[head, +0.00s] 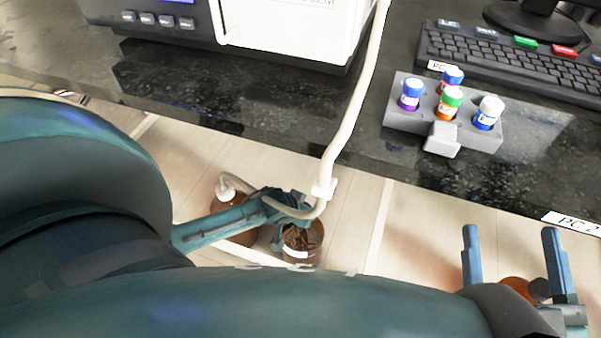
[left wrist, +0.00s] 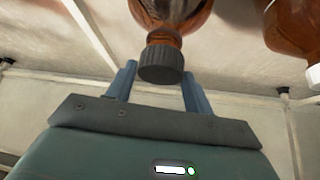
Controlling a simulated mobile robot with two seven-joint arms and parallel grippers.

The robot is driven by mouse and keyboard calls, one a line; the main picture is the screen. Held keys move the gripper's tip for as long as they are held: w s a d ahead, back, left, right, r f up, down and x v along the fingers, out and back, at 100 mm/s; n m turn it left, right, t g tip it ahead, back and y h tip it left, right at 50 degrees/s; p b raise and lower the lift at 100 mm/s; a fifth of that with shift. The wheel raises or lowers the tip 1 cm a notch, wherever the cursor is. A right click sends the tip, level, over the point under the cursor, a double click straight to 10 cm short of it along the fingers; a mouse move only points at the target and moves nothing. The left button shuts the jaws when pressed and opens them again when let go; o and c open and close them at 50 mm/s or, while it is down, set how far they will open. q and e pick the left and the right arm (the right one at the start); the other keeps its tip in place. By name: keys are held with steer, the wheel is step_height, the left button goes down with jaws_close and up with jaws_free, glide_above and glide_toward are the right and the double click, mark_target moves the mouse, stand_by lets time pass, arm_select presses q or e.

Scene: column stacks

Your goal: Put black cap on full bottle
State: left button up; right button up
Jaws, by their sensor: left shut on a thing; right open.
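In the head view my left gripper (head: 287,207) is over a brown bottle (head: 316,238) with a white label band. In the left wrist view my left gripper (left wrist: 160,75) is shut on a ribbed black cap (left wrist: 161,64). The cap is at the neck of a brown bottle (left wrist: 180,10); whether it is seated I cannot tell. A second brown bottle (head: 224,203) with a white cap (head: 226,187) stands to the left. My right gripper (head: 513,250) is open. A brown object with a dark cap (head: 540,290) shows between its fingers, partly hidden.
A white tube (head: 352,118) hangs past the bench edge near my left gripper and loops toward the white cap. On the dark bench (head: 330,105) are a grey rack (head: 404,118) with several small capped vials, a keyboard (head: 500,60) and a white instrument (head: 290,30).

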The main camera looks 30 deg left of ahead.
arm_select(q)
steer(key=shift+p, duration=0.5)
stand_by(0.5)
steer(key=shift+f, duration=0.9)
stand_by(1.1)
steer(key=o, duration=1)
